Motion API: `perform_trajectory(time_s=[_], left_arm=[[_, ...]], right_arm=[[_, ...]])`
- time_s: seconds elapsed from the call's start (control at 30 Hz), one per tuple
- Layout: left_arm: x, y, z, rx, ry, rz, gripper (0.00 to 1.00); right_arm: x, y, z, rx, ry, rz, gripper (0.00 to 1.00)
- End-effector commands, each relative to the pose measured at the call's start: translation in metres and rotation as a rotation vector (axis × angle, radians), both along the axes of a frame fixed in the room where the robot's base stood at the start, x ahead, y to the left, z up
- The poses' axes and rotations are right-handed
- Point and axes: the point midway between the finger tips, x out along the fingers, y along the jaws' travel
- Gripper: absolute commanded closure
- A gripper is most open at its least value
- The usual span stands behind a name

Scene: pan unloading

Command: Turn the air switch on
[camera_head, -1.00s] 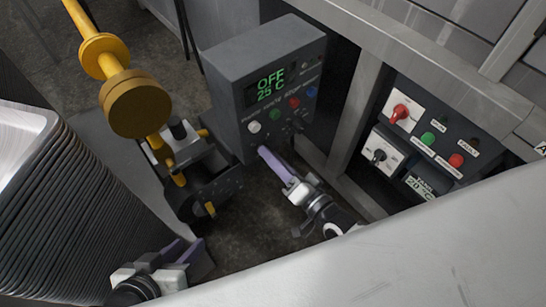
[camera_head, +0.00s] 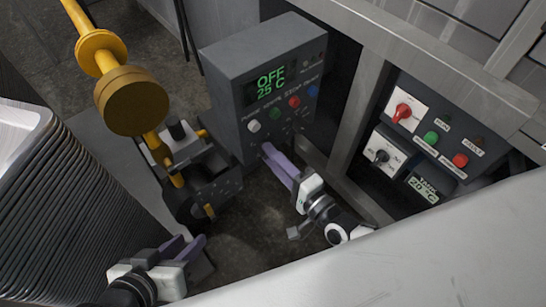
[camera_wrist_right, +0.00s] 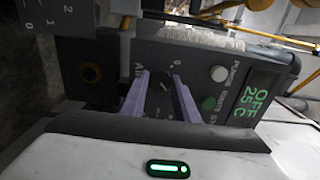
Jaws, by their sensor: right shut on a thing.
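The air switch (camera_wrist_right: 159,88) is a dark rotary knob on the lower face of a grey control box (camera_head: 222,65); the label beside it, partly hidden, begins "AI", with a "0" near it. In the right wrist view my right gripper (camera_wrist_right: 161,76) has its two purple fingers on either side of the knob, shut on it. In the head view the right gripper (camera_head: 266,149) reaches the box's lower front, and its fingers hide the knob. The box's green display (camera_head: 270,84) reads OFF, 25 C. My left gripper (camera_head: 192,243) is at the lower left, apart from the box, with its fingers spread and empty.
White, green, red and blue buttons line the box above the knob. A yellow pole and black fixture (camera_head: 205,186) stand left of it. A second panel (camera_head: 441,135) with red and black knobs is at right. Stacked metal trays (camera_head: 50,195) fill the left edge.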

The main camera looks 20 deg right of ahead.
Motion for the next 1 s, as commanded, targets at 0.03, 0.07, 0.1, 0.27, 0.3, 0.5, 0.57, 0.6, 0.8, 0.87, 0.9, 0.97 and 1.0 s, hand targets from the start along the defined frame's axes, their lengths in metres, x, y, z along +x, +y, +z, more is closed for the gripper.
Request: perform_trajectory(time_s=[0.03,0.07,0.1,0.27,0.3,0.5,0.57,0.6,0.8,0.87,0.9,0.97,1.0], left_arm=[[-0.0005,-0.0003,0.0002,-0.001,0.001,0.000,0.69],[-0.0008,-0.0004,0.0003,-0.001,0.001,0.000,0.69],[-0.0012,-0.0004,0.0002,-0.003,0.001,0.000,0.69],[-0.0045,-0.0007,-0.0012,-0.004,0.008,0.000,0.69],[-0.0050,-0.0007,-0.0016,-0.003,0.010,-0.001,0.69],[-0.0056,-0.0007,-0.0021,-0.003,0.012,0.000,0.69],[-0.0056,-0.0007,-0.0022,-0.003,0.012,0.000,0.69],[-0.0056,-0.0007,-0.0022,-0.003,0.012,0.000,0.69],[-0.0046,-0.0005,-0.0025,-0.001,0.011,0.000,0.69],[-0.0037,-0.0004,-0.0021,-0.001,0.010,-0.001,0.69],[-0.0030,-0.0003,-0.0019,0.000,0.009,-0.001,0.69],[-0.0018,-0.0002,-0.0013,0.000,0.006,0.000,0.69],[-0.0010,-0.0002,-0.0006,0.001,0.005,-0.001,0.69]], right_arm=[[-0.0002,0.0003,-0.0005,0.006,0.003,0.001,0.95],[-0.0002,0.0003,-0.0004,0.008,0.004,0.001,0.95],[-0.0003,0.0004,-0.0004,0.010,0.005,0.001,0.95],[-0.0003,0.0004,-0.0002,0.012,0.005,0.000,0.95],[-0.0002,0.0003,-0.0003,0.012,0.005,0.000,0.95],[-0.0001,0.0004,-0.0002,0.012,0.005,0.000,0.59],[-0.0001,0.0004,-0.0002,0.011,0.005,0.000,0.54],[-0.0001,0.0004,-0.0001,0.011,0.005,0.000,0.54],[-0.0002,0.0002,-0.0001,0.009,0.004,0.000,0.54],[-0.0009,-0.0002,-0.0002,0.009,0.004,0.000,0.54],[-0.0017,-0.0008,-0.0002,0.009,0.004,0.001,0.54],[-0.0040,-0.0021,-0.0003,0.009,0.005,0.003,0.54],[-0.0060,-0.0033,-0.0003,0.009,0.005,0.005,0.54]])
